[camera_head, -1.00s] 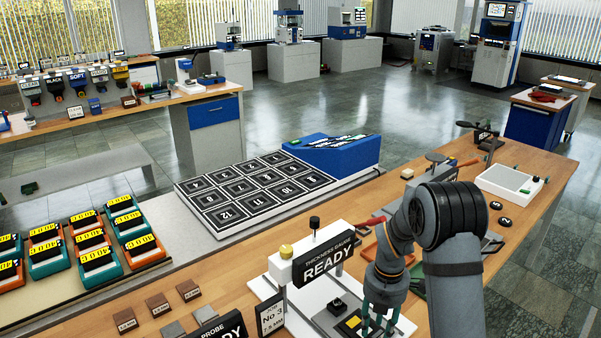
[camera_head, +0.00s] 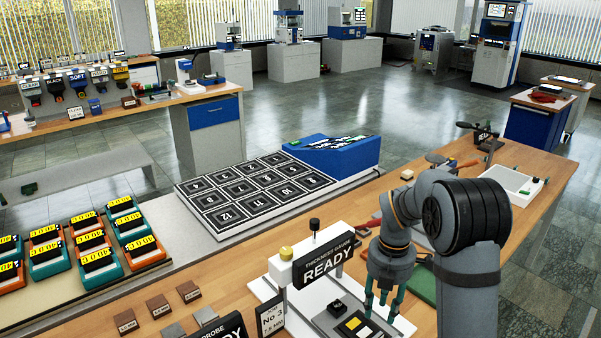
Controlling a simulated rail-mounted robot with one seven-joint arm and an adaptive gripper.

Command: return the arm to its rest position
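My gripper (camera_head: 383,306) points down at the lower right of the head view, just right of the thickness gauge (camera_head: 322,262), whose sign reads READY. Its teal fingers stand apart with nothing seen between them, so it looks open and empty. The fingertips are above or beside a dark block with a yellow patch (camera_head: 353,323) on the gauge's base; I cannot tell the exact gap. My arm is bent, with its large dark joint to the right of the gripper.
A black grid board with numbered squares (camera_head: 262,190) and a blue console (camera_head: 335,155) lie behind. Orange and teal boxes (camera_head: 96,258) stand at left, small brown blocks (camera_head: 158,306) in front. A white tray (camera_head: 510,185) and tools lie at the bench's right end.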

